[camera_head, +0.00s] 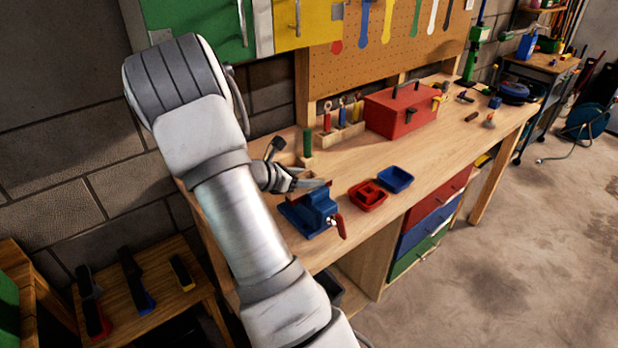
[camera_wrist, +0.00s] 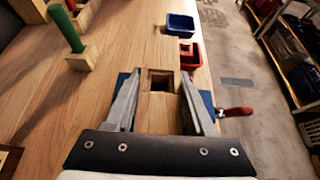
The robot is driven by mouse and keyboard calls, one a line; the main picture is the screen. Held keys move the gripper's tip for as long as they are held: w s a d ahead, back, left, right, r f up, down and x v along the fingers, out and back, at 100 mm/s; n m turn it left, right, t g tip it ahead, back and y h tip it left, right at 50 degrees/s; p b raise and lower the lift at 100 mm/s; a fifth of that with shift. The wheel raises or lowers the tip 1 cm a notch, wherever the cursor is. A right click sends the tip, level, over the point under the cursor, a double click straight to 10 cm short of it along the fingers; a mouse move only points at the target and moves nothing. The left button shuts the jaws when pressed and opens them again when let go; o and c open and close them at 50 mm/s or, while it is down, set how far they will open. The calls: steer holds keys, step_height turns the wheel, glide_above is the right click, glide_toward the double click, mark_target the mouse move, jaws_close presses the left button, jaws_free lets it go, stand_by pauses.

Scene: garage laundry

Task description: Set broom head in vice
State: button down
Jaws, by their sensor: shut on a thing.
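The blue vice (camera_head: 309,213) with its red handle (camera_head: 338,222) sits at the front edge of the workbench. In the wrist view parts of the blue vice (camera_wrist: 207,99) show on both sides beyond my fingers, with the red handle (camera_wrist: 236,111) at right. My gripper (camera_head: 306,184) is just above the vice. In the wrist view my gripper (camera_wrist: 163,100) is shut on a pale wooden block with a square socket, seemingly the broom head (camera_wrist: 158,112). Its underside is hidden, so I cannot tell whether it touches the vice jaws.
A red bin (camera_head: 368,196) and a blue bin (camera_head: 396,179) lie right of the vice. A green upright handle (camera_head: 308,142) stands in a wooden block behind. A red toolbox (camera_head: 402,110) is farther back.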

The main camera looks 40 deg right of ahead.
steer(key=shift+c, duration=0.8)
jaws_free()
steer(key=shift+s+a+f, duration=0.15)
steer(key=shift+a+f, duration=0.05)
steer(key=shift+f, duration=0.45)
steer(key=shift+n+t, duration=0.7)
steer(key=shift+n, duration=0.1)
steer(key=r+p, duration=0.2)
steer(key=r, duration=0.1)
steer(key=w+a+r+p, duration=0.1)
steer(key=r+p, duration=0.1)
steer(key=r, duration=0.1)
steer(key=w+a+r+p, duration=0.1)
steer(key=r+p, duration=0.1)
steer(key=r, duration=0.1)
steer(key=shift+w+r+p, duration=0.1)
steer(key=shift+r+p, duration=0.05)
steer(key=shift+p, duration=0.2)
steer(key=w+a+n+t+y+b, duration=0.2)
steer(key=a+n+t, duration=0.1)
steer(key=a, duration=0.6)
steer(key=w+a+f+n+t+y+b, duration=0.1)
steer(key=w+a+n+t+y+b, duration=0.1)
steer(key=a, duration=0.8)
steer(key=w+a+n+t+y+b, duration=0.2)
steer(key=w+a+n+t+y, duration=0.1)
steer(key=a+n+t, duration=0.2)
steer(key=shift+w+a+f+n+t+b, duration=0.4)
steer(key=shift+a+n, duration=1)
steer(key=shift+a, duration=0.85)
